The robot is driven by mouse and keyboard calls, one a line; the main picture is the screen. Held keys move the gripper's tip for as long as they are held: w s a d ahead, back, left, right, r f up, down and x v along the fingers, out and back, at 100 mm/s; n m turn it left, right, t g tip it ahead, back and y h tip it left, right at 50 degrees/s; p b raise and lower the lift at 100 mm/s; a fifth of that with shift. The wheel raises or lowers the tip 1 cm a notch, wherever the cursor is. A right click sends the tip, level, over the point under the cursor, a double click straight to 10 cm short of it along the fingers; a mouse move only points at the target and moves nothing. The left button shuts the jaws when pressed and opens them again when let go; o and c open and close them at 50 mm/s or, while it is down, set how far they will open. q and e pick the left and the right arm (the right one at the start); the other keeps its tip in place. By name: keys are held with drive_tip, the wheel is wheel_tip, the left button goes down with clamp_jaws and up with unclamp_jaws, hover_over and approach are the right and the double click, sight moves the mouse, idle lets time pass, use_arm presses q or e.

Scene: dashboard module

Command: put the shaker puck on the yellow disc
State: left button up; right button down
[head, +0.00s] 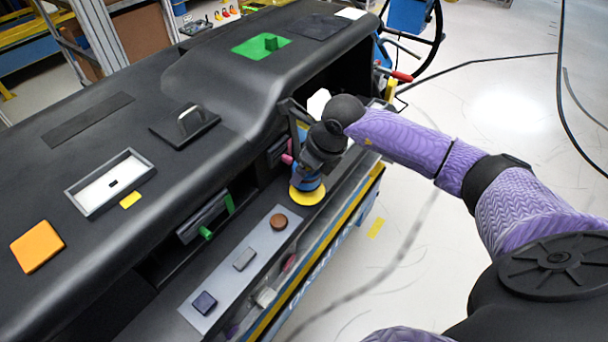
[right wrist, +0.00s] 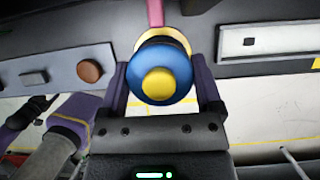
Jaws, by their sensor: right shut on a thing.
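The shaker puck (right wrist: 166,65) is a blue round piece with a yellow knob facing the right wrist camera. My right gripper (right wrist: 161,88) is shut on it, with one finger on each side. In the head view the blue puck (head: 307,180) shows just below my right gripper (head: 309,168). The yellow disc (head: 307,196) is directly under the puck at the shelf's far end, and its middle is hidden. A yellow rim (right wrist: 147,37) also shows behind the puck in the right wrist view. I cannot tell whether puck and disc touch. My left gripper is not seen in the head view.
A grey strip (head: 228,283) on the shelf holds a brown round puck (head: 279,221), a grey block (head: 244,259) and a dark blue block (head: 204,302). The black dashboard (head: 140,130) overhangs beside my right gripper. A green-handled drawer (head: 204,220) sits below it.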

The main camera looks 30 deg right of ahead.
drive_tip(key=shift+f, duration=1.3)
unclamp_jaws()
drive_tip(key=shift+r, duration=0.1)
drive_tip(key=v, duration=1.2)
drive_tip(key=shift+p, duration=0.3)
drive_tip(key=shift+r, duration=0.1)
